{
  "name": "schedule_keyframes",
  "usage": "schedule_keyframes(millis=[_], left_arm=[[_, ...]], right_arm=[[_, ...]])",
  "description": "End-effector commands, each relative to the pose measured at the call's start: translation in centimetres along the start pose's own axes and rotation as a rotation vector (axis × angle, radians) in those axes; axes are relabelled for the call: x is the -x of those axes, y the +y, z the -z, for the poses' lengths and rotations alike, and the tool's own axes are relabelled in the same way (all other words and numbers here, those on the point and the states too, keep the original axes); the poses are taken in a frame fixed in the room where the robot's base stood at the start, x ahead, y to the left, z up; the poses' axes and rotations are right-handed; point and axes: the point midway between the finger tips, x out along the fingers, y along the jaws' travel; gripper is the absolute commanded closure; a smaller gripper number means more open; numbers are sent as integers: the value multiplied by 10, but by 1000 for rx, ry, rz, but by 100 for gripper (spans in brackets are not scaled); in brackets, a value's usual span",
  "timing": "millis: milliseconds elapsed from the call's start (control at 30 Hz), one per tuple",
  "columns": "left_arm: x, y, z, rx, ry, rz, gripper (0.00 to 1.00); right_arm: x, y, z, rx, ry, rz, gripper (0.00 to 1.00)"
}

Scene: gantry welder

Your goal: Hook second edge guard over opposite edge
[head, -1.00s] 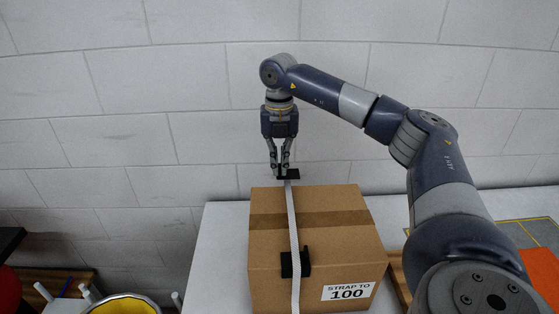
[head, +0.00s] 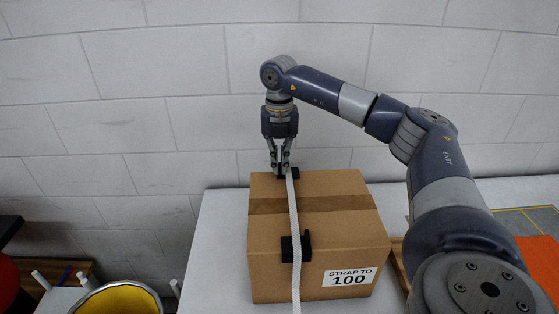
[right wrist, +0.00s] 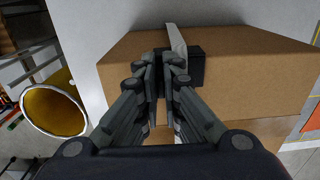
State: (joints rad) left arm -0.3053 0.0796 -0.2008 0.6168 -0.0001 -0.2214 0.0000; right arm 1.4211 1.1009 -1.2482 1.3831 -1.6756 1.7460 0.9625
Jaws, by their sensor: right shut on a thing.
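A cardboard box (head: 340,220) labelled "STRAP TO 100" stands on a white table. A white strap (head: 294,215) runs over its top and down the near face. One black edge guard (head: 303,246) sits under the strap at the near top edge. My right gripper (head: 281,170) points down at the far top edge, its fingers shut on the second black edge guard (head: 292,174). This guard is at the far edge beside the strap; I cannot tell whether it is seated. In the right wrist view, the guard (right wrist: 196,66) shows between and beside the fingertips (right wrist: 160,62). My left gripper is out of view.
A yellow-lined round bin (head: 122,302) stands at lower left, also in the right wrist view (right wrist: 54,108). White posts stand near it. An orange mat (head: 540,258) lies at right. The white table (head: 215,245) is clear left of the box. A block wall is behind.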

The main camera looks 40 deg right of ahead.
Motion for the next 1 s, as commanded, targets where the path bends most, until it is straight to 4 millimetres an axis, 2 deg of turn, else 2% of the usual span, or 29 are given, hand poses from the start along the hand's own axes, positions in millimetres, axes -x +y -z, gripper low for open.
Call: schedule_keyframes(millis=[300,400,433,767,867,1000], left_arm=[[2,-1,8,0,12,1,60],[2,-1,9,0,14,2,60],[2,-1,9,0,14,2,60],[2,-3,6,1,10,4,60],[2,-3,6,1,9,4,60],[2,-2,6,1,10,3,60]], right_arm=[[-2,0,0,1,0,0,100],[-2,0,0,1,0,0,74],[-2,0,0,1,0,0,70],[0,0,0,1,0,0,70],[7,1,-1,1,-2,-3,70],[30,2,0,2,-3,-4,70]])
